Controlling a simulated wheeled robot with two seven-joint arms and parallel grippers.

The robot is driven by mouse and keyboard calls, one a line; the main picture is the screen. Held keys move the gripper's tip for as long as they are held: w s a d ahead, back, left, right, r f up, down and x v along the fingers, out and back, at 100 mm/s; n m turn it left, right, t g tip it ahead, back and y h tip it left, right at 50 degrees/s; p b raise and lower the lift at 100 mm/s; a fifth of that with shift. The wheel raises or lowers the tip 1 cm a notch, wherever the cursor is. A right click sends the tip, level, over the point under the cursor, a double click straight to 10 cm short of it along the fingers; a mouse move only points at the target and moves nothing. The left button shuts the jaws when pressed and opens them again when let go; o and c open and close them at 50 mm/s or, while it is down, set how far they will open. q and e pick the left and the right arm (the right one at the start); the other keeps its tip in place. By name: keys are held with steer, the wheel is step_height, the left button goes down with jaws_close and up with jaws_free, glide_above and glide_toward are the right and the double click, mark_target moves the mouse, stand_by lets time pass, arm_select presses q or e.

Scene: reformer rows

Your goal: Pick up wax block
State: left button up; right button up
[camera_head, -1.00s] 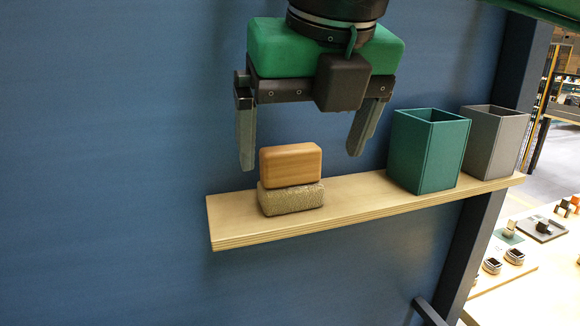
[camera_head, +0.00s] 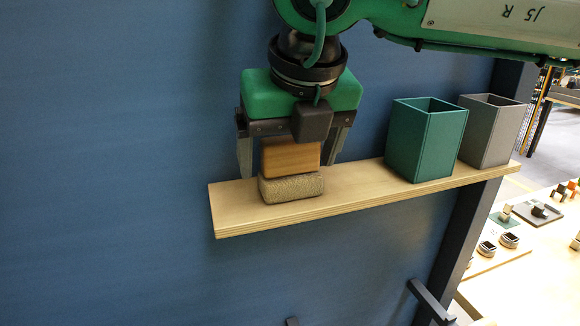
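An orange-brown block (camera_head: 290,158), which I take to be the wax block, rests on top of a grey speckled block (camera_head: 291,188) near the left end of a pale wooden shelf (camera_head: 345,197). My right gripper (camera_head: 289,167) points down over the stack. It is open, with one finger on each side of the brown block and a small gap showing at each side. The gripper's dark middle part hides some of the block's top edge. My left gripper is not in view.
A green open-topped box (camera_head: 424,145) and a grey one (camera_head: 492,132) stand on the shelf to the right. A blue wall (camera_head: 110,160) is behind the shelf. A dark upright post (camera_head: 470,235) stands near its right end. Shelf between stack and green box is clear.

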mark_target(291, 139)
steer(key=c, duration=0.8)
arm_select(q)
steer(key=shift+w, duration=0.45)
arm_select(e)
steer(key=shift+c, duration=0.2)
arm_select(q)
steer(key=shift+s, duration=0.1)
arm_select(e)
steer(key=shift+r, duration=0.45)
steer(key=b+v, duration=0.1)
steer(key=v, duration=0.1)
steer(key=shift+r+b, duration=0.25)
steer(key=shift+b, duration=0.1)
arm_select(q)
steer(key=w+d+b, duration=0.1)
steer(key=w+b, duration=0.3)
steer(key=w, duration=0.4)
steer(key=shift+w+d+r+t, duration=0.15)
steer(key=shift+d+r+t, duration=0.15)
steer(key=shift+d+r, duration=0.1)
arm_select(e)
steer(key=s+d, duration=0.2)
steer(key=s, duration=0.6)
steer(key=s+d, duration=0.3)
steer(key=s, duration=0.5)
steer(key=shift+s+d, duration=0.2)
steer(key=shift+s, duration=0.05)
steer(key=shift+r, duration=0.1)
